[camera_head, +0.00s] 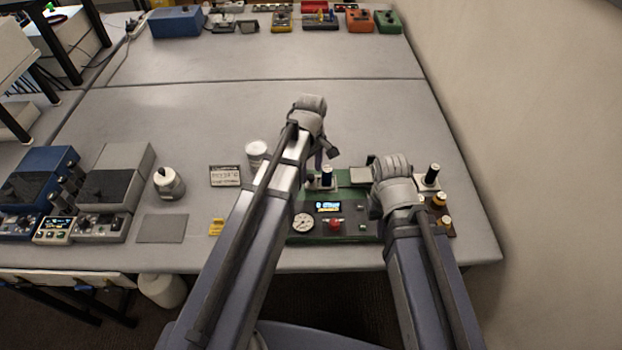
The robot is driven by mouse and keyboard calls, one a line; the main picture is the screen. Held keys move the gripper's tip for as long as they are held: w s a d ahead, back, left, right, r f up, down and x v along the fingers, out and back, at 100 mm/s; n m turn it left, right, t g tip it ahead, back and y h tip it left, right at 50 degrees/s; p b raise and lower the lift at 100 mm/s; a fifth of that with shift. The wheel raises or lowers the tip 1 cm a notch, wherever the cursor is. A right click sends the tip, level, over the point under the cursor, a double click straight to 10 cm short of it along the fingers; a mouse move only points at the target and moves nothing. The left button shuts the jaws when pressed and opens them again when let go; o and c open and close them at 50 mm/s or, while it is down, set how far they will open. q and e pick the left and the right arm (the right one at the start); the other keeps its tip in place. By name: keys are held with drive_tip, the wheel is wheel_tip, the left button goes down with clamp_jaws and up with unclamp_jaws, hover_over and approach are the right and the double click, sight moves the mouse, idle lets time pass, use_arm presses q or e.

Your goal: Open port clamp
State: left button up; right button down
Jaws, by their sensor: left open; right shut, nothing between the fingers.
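A green device (346,228) with a small lit display, a round gauge and a red knob sits near the table's front edge. A dark upright post on a light base (327,174) stands at its back left. A similar black-topped post (432,176) stands to its right. I cannot tell which part is the port clamp. My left gripper (326,158) is open, pointing down just above and beside the back-left post; contact is unclear. My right gripper (391,184) is shut and empty over the device's right part; its fingertips are mostly hidden by its own wrist.
Brass-coloured knobs (439,200) sit at the right end. A white jar (257,152), a small card-like panel (225,176) and a yellow tag (216,227) lie to the left. The table's middle is clear.

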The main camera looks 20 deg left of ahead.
use_arm(q)
drive_tip(key=shift+f+b, duration=0.3)
drive_tip(key=shift+f, duration=0.4)
clamp_jaws()
idle(1.0)
